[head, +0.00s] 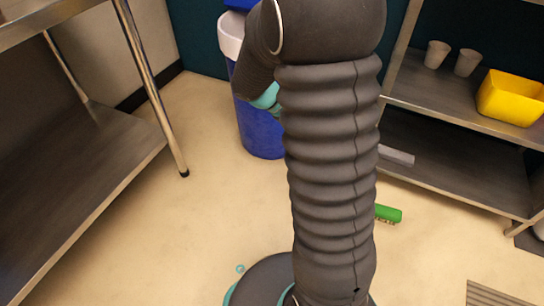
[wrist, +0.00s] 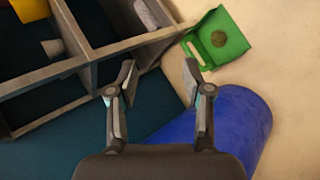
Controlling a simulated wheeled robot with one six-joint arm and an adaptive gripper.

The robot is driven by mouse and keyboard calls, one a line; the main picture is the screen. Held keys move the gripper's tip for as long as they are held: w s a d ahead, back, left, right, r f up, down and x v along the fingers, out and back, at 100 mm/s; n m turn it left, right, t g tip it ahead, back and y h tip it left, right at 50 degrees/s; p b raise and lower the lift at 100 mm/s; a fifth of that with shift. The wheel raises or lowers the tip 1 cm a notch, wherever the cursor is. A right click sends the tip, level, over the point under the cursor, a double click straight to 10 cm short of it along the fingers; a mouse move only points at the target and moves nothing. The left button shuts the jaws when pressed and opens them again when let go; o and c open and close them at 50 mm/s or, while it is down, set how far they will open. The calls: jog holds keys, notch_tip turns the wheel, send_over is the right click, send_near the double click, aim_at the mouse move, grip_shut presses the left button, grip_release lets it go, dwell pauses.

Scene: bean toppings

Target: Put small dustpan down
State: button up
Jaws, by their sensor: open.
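The small green dustpan (wrist: 218,40) lies on the floor in the wrist view, at the upper right, beyond my fingertips. A round, dull olive patch or object shows on its pan. My gripper (wrist: 160,78) is open, with its two fingers wide apart and nothing between them. The dustpan is apart from the right finger. In the head view, a green piece (head: 388,214) shows on the floor, partly hidden behind my arm; I cannot tell if it is the dustpan. My gripper is hidden there.
A blue bin (head: 262,130) stands behind my arm; it also shows close by the right finger in the wrist view (wrist: 240,125). A shelf unit (head: 440,98) at right holds two cups (head: 437,54) and a yellow tub (head: 511,97). A metal table (head: 85,150) stands left. Floor between is clear.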

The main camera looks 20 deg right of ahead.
jog(key=s+a+r+n+t+y, duration=0.1)
jog(key=s+a+r+t+y, duration=0.3)
jog(key=s+a+r, duration=0.2)
jog(key=s+a+r+n+t+y, duration=0.1)
jog(key=s+a+r+t+y, duration=0.2)
jog(key=s+a, duration=0.7)
jog(key=a+r+y, duration=0.2)
jog(key=a+r, duration=0.1)
jog(key=shift+s+a+r+t, duration=0.15)
jog(key=shift+s+t, duration=0.2)
jog(key=shift+t, duration=0.05)
jog(key=shift+o, duration=0.6)
notch_tip(320, 180, up, 10)
jog(key=p, duration=1)
jog(key=shift+f, duration=0.2)
jog(key=shift+c, duration=1.4)
